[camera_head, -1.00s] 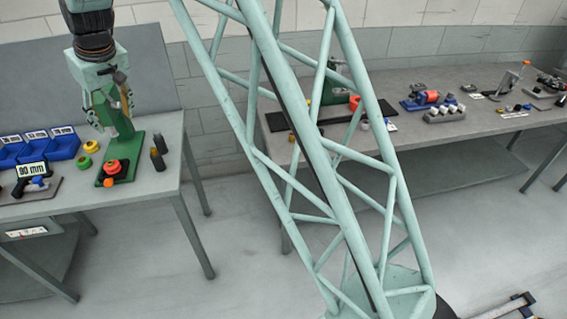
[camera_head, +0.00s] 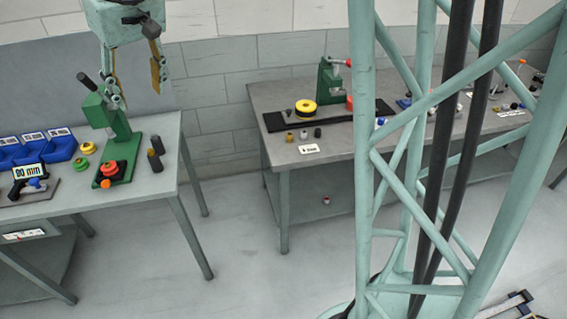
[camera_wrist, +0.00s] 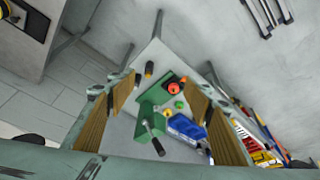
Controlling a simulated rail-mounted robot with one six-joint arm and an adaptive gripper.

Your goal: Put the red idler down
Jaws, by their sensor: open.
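The red idler (camera_head: 110,167) sits on the base of the green press (camera_head: 121,150) on the left table, with an orange knob (camera_head: 105,183) in front of it. In the wrist view the red idler (camera_wrist: 173,88) shows on the green base, apart from my fingers. My gripper (camera_head: 133,88) is open and empty, raised above and behind the press. Its two tan-padded fingers frame the table in the wrist view (camera_wrist: 160,100). Whether the idler is seated on anything is too small to tell.
Blue bins (camera_head: 60,144), a yellow-and-green pair of rollers, dark upright posts (camera_head: 156,158) and a "80 mm" display (camera_head: 29,172) surround the press. A second table (camera_head: 262,100) holds another green press (camera_head: 328,90) and a yellow roller (camera_head: 305,108). Floor between tables is clear.

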